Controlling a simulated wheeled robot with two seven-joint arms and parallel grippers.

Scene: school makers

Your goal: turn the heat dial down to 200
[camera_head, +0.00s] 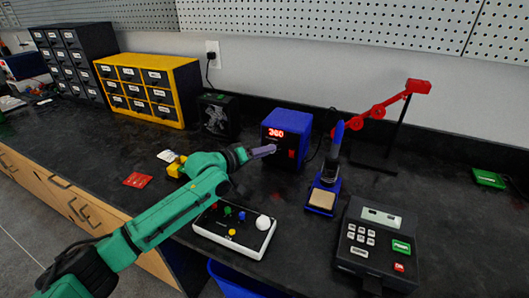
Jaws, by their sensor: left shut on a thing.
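The blue soldering station (302,124) stands at the back of the black workbench, with a black front and a red lit display (276,132) that appears to read 360. A red switch (291,154) is on the right of its front. My left gripper (270,150) reaches from the left to the front of the station, just below the display. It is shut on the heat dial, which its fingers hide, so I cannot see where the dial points. My right gripper is not in view.
A soldering iron in its blue stand (322,198) is right of the station. A white-edged control box (248,244) with a white ball lies below my left arm. A black keypad device (375,242) is front right. A yellow drawer cabinet (188,78) is back left.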

